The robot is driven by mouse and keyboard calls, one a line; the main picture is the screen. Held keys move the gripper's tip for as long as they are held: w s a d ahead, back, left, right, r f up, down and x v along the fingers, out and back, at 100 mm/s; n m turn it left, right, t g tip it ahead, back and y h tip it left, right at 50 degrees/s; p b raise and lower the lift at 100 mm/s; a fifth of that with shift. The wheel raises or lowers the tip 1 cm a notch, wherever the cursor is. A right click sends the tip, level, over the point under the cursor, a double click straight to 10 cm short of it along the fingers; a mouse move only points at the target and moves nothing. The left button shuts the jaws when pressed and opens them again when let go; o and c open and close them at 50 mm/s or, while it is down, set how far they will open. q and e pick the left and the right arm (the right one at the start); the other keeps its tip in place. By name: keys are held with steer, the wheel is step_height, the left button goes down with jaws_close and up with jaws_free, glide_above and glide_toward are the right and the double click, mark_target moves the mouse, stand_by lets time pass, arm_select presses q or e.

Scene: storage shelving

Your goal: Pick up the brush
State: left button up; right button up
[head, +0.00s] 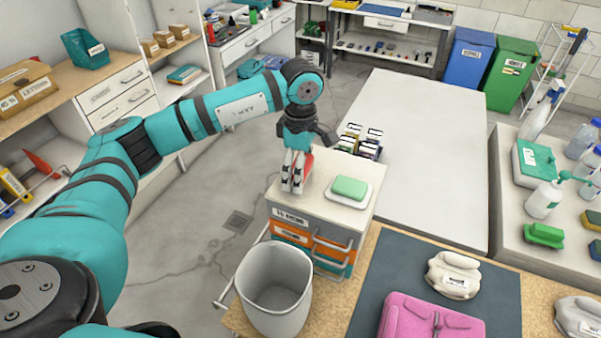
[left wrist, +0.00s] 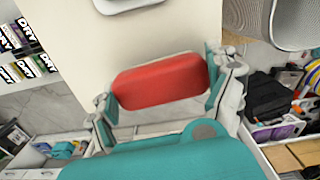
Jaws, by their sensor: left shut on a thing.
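A red, rounded block (left wrist: 160,82), which looks like the back of the brush, sits between the two fingers of my left gripper (left wrist: 165,90) in the left wrist view. No bristles show. In the head view, my left gripper (head: 294,184) points down over the left part of the small drawer unit's pale top (head: 325,207). It is shut on the red brush, and only a sliver of red (head: 308,162) shows beside the fingers. I cannot tell whether the brush touches the top. My right gripper is not in view.
A green block in a white dish (head: 350,189) lies just right of the gripper. A grey bin (head: 274,290) stands in front of the drawer unit. Several small labelled boxes (head: 361,140) stand behind it. A green brush (head: 543,235) and bottles stand on the right counter.

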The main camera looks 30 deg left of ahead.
arm_select(q)
step_height(320, 180, up, 2)
steer(key=shift+r+b, duration=0.1)
steer(key=shift+b, duration=0.65)
steer(key=s+d+r+b, duration=0.1)
steer(key=s+d+b, duration=0.3)
steer(key=s+d, duration=0.4)
steer(key=s, duration=0.3)
steer(key=shift+s+d+b, duration=0.35)
steer(key=shift+s, duration=0.05)
steer(key=shift+s+d+r, duration=0.25)
steer(key=shift+s+d, duration=0.15)
steer(key=shift+s, duration=0.2)
